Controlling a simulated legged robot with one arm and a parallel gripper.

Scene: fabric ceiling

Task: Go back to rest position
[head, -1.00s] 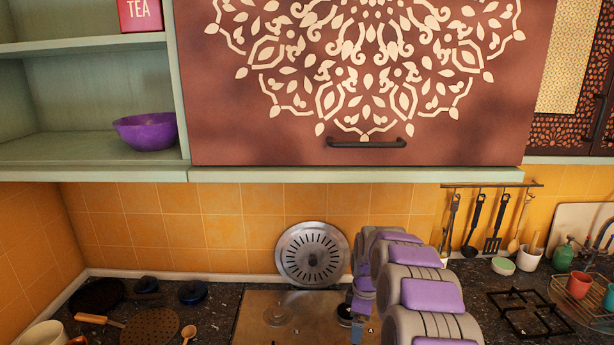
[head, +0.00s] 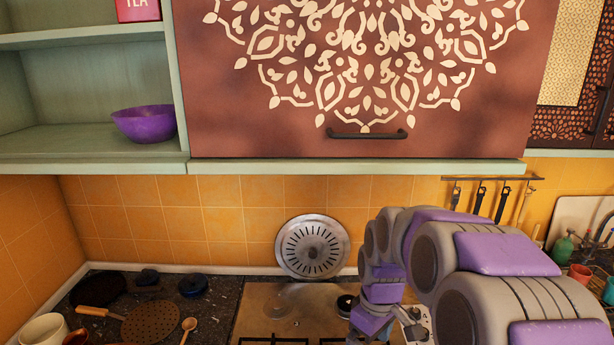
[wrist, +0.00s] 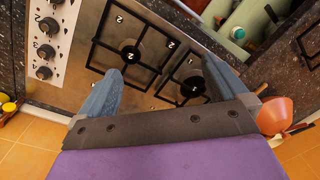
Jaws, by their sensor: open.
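My arm, grey with purple panels, rises at the lower right of the head view and bends down over the stove. My gripper (wrist: 160,85) shows in the wrist view with its two blue-grey fingers spread apart and nothing between them. It points down over the steel stove (wrist: 95,75), whose black burner grates show beyond and between the fingers. In the head view the fingertips are not clearly visible, as the arm's end is near the bottom edge.
A patterned wall cabinet (head: 250,120) with a black handle is above. A purple bowl (head: 144,123) sits on the open shelf at left. A round steel lid (head: 312,247) leans against the tiles. Pans and a wooden spoon (head: 188,326) lie at left. Utensils hang at right.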

